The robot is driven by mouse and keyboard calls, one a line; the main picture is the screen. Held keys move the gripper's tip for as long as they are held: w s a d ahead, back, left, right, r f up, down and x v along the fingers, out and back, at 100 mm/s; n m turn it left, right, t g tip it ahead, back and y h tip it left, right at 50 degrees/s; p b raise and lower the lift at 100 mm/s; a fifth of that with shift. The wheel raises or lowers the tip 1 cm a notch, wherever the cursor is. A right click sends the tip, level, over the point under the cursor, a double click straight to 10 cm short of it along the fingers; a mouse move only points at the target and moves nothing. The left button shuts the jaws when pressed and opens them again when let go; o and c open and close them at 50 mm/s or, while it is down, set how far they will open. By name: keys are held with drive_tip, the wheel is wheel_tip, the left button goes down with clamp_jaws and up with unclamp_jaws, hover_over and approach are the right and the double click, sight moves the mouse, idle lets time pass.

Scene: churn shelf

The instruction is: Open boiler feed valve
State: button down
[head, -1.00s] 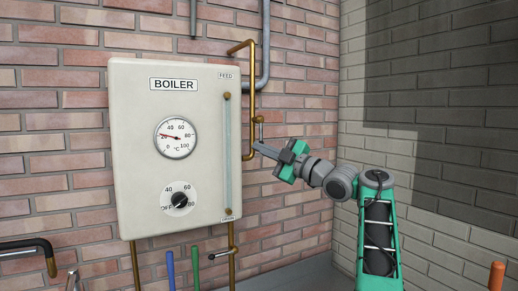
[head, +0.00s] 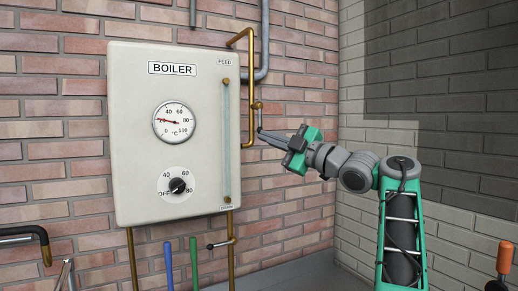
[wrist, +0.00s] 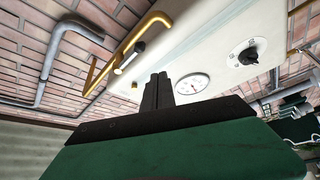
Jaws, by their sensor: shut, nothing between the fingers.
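The feed valve (head: 258,105) sits on the brass pipe right of the boiler, below the FEED label. Its thin lever (head: 260,122) appears to hang straight down, along the pipe. My gripper (head: 262,133) is shut and empty, its fingertips at or just below the lever's lower end; I cannot tell whether they touch. In the wrist view my closed fingers (wrist: 157,92) point toward the boiler front, with a pale, dark-ended part (wrist: 129,57) beside the brass pipe to their left. The boiler (head: 150,130) is a cream box with a dial and a knob.
A second valve with a lever (head: 220,244) is on the brass pipe under the boiler. Blue (head: 168,264) and green (head: 193,263) uprights stand below. A grey pipe (head: 265,50) runs behind the feed pipe. An orange-handled thing (head: 505,256) is at lower right.

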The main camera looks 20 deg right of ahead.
drive_tip(key=s, duration=0.1)
drive_tip(key=s+d, duration=0.1)
drive_tip(key=s+r, duration=0.1)
drive_tip(key=shift+s+d, duration=0.25)
drive_tip(key=shift+d, duration=0.05)
drive_tip(key=w+a+f+m+g+h, duration=0.2)
drive_tip(key=w+a+f+m+h, duration=0.4)
drive_tip(key=w+a+f+m, duration=0.45)
drive_tip(key=s+a+f+m+g+h, duration=0.1)
drive_tip(key=s+a+f+g, duration=0.15)
drive_tip(key=f, duration=0.45)
drive_tip(key=s+a+f+m+g, duration=0.1)
drive_tip(key=s+a+f+g, duration=0.1)
drive_tip(key=s+f, duration=0.35)
drive_tip(key=s+a+f+m+g, duration=0.1)
drive_tip(key=s+a+f+g, duration=0.1)
drive_tip(key=s+f, duration=0.6)
drive_tip(key=s+a+f+m+g+h, duration=0.1)
drive_tip(key=s+a+f+m+g, duration=0.1)
drive_tip(key=s+f, duration=0.6)
drive_tip(key=s+a+f+m+g+h, duration=0.1)
drive_tip(key=s+f+g, duration=0.3)
drive_tip(key=s+f, duration=0.5)
wheel_tip(320, 180, down, 6)
drive_tip(key=shift+a+f+m+g, duration=0.25)
drive_tip(key=shift+a+m+g, duration=0.15)
drive_tip(key=shift+a, duration=0.25)
